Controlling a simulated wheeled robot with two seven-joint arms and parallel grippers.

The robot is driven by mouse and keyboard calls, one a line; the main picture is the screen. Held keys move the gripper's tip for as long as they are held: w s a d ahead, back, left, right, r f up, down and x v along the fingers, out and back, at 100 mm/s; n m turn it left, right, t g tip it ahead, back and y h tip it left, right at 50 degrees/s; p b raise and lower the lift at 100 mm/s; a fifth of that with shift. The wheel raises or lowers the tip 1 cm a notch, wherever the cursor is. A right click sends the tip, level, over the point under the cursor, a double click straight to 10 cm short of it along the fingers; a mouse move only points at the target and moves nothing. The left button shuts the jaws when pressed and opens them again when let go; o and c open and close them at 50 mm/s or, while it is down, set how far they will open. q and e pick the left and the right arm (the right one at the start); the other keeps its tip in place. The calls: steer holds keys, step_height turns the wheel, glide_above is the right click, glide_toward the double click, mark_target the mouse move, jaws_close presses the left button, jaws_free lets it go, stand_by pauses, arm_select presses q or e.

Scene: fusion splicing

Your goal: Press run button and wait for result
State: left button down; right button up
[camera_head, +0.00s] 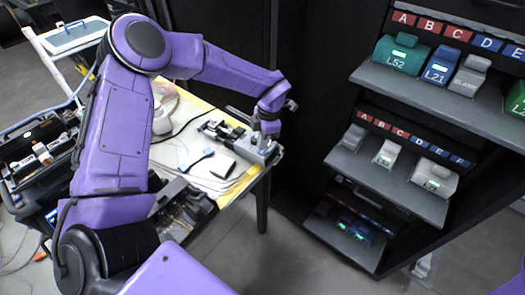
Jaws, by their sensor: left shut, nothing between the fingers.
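My left arm reaches across from the lower left, and my left gripper (268,128) points down at the right end of the work table. It is shut with nothing held. Its fingertips are over a small grey device (250,150), which looks like the fusion splicer, at the table's right corner. The gripper partly covers this device. I cannot make out the run button or any result on a screen. I cannot tell whether the fingertips touch the device. My right gripper is not in view.
The table (222,188) also carries a blue-handled tool (197,160), a dark fixture (222,130) and a cable. A rack (390,185) with labelled modules stands at the right. An open toolbox (40,155) is at the left. Floor between table and rack is clear.

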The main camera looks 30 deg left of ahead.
arm_select(q)
steer(key=shift+f+b, duration=0.55)
steer(key=shift+f, duration=0.35)
stand_by(0.4)
steer(key=shift+r, duration=0.1)
step_height(320, 180, up, 6)
steer(key=p, duration=0.5)
steer(key=shift+p, duration=0.35)
